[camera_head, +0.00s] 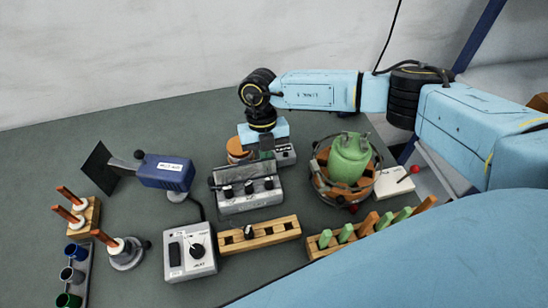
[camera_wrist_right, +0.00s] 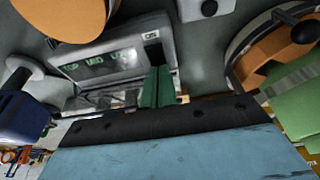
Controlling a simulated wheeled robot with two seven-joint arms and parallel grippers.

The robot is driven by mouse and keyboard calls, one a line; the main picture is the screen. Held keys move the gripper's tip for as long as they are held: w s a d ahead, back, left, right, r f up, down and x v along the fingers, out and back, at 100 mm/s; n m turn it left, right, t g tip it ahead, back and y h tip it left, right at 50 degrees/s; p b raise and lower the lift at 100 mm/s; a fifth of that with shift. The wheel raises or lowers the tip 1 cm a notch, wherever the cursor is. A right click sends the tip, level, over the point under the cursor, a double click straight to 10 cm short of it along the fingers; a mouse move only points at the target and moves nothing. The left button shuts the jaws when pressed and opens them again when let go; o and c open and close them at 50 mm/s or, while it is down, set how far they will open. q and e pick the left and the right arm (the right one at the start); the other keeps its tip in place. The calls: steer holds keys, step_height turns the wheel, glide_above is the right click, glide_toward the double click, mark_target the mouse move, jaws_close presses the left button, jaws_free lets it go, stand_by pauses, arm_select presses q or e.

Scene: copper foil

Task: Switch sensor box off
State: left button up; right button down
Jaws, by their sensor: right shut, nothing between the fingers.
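My right gripper (camera_head: 266,151) points down at the back of the table, just behind a grey box with knobs (camera_head: 247,197). Its green fingers (camera_wrist_right: 158,87) are together and empty in the right wrist view. There they overlap the right edge of a grey box with a lit display of green letters (camera_wrist_right: 110,62). I cannot tell whether they touch it. Another grey box (camera_head: 191,251), with a black rocker and a round knob, stands at the front. No readable label tells me which one is the sensor box. My left gripper is out of view.
A green pot in a round holder (camera_head: 350,158) stands right of my gripper. A blue device (camera_head: 166,172) with a black plate is to the left. Wooden racks (camera_head: 260,234) stand in front. An orange disc (camera_wrist_right: 62,18) is close by. The back-left table is clear.

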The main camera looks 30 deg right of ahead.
steer(key=shift+s+d+f, duration=0.1)
steer(key=shift+d, duration=0.05)
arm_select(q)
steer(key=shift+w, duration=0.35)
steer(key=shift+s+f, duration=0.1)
arm_select(e)
steer(key=shift+w+b, duration=0.35)
steer(key=shift+w, duration=0.1)
steer(key=shift+w+d, duration=0.1)
steer(key=shift+w, duration=0.4)
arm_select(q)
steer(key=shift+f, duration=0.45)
